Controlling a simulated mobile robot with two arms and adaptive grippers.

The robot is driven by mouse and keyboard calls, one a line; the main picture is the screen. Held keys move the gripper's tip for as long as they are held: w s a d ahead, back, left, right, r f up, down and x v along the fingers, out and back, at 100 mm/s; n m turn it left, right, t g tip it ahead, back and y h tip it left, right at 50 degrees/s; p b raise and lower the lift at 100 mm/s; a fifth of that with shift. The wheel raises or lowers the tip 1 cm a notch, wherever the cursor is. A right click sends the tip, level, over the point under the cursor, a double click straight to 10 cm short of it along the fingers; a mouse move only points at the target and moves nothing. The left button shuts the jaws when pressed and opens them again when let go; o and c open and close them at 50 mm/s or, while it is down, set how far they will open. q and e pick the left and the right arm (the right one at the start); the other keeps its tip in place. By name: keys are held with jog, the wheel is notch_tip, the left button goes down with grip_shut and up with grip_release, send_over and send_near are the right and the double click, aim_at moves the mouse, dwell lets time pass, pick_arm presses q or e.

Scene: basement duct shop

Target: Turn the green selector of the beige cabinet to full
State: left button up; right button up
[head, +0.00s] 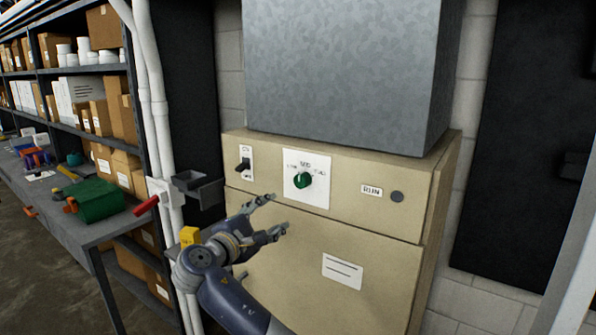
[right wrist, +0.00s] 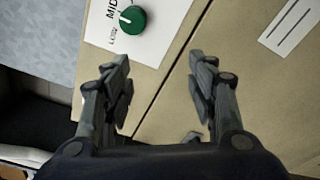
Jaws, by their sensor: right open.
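The beige cabinet (head: 385,225) stands in the middle of the head view. Its green selector (head: 303,181) sits on a white plate (head: 318,162) marked LOW, MID and FULL. In the right wrist view the green selector (right wrist: 132,20) is a round knob with a white pointer mark, ahead of my fingers. The pointer seems to be near MID, but the small picture leaves this unsure. My right gripper (head: 281,212) is open and empty, below and left of the selector and apart from it. In the right wrist view its two fingers (right wrist: 160,78) are spread. My left gripper is not in view.
A black toggle switch (head: 243,165) is left of the selector, and a RUN label with a grey round lamp (head: 397,197) is right. A red lever (head: 146,205) and pipes stand at the left. A grey metal duct (head: 340,75) sits on top.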

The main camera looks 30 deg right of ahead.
jog(key=m+h, duration=0.1)
send_near(300, 182)
jog(key=a, duration=0.2)
jog(key=shift+g, duration=0.4)
jog(key=p+x, duration=0.1)
jog(key=x, duration=0.2)
jog(key=p+x, duration=0.2)
jog(key=x, duration=0.1)
jog(key=p+x, duration=0.2)
jog(key=x, duration=0.1)
jog(key=shift+s+d+r, duration=0.1)
jog(key=shift+d+r, duration=0.2)
jog(key=shift+d, duration=0.05)
jog(key=shift+w+d+f, duration=0.2)
jog(key=shift+w+d, duration=0.2)
jog(key=shift+d, duration=0.25)
jog(key=shift+c, duration=0.6)
jog(key=c, duration=1)
